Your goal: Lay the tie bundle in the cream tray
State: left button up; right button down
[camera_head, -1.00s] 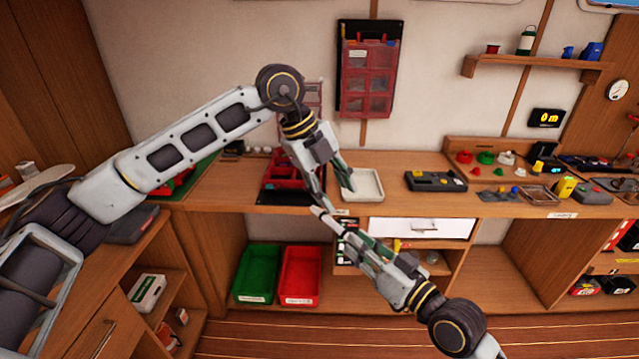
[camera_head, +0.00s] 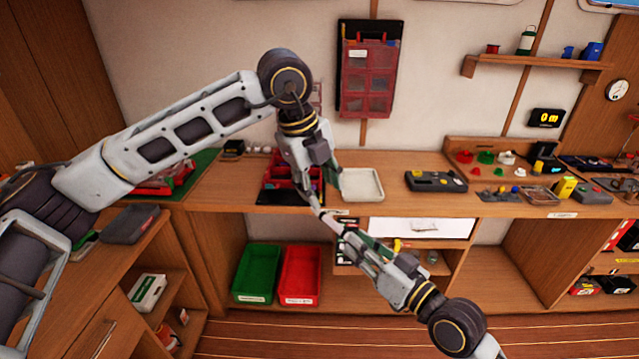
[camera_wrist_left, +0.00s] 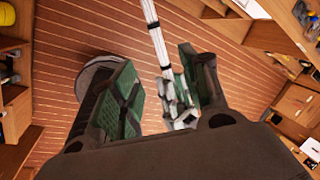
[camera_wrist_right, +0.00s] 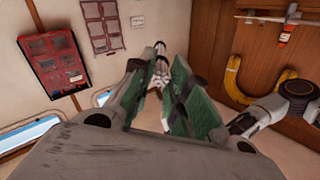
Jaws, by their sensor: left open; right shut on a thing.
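The tie bundle (camera_head: 327,216) is a thin white bundle with dark bands. My right gripper (camera_head: 352,240) is shut on it, in front of the counter. The bundle's upper end reaches to my left gripper (camera_head: 323,190), which is open. In the left wrist view the bundle (camera_wrist_left: 155,35) runs in between the spread green-padded fingers (camera_wrist_left: 165,72). In the right wrist view the bundle (camera_wrist_right: 160,58) sticks out from between the fingers (camera_wrist_right: 160,85). The cream tray (camera_head: 362,185) lies on the counter just right of my left gripper, and looks empty.
A red organiser (camera_head: 285,172) stands on the counter behind my left gripper. A dark device (camera_head: 436,181) lies right of the tray, with clear counter between. Green (camera_head: 257,273) and red (camera_head: 300,275) bins sit below. A white drawer front (camera_head: 421,228) is under the counter.

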aim_at(333, 222)
pick_arm(q)
jog(key=shift+x, duration=5.8)
jog(key=c, duration=0.9)
grip_shut()
pick_arm(e)
jog(key=c, duration=1.3)
grip_release()
jog(key=shift+r, duration=0.1)
notch_tip(333, 222, up, 10)
jog(key=shift+w+f, duration=0.1)
jog(key=shift+f, duration=0.1)
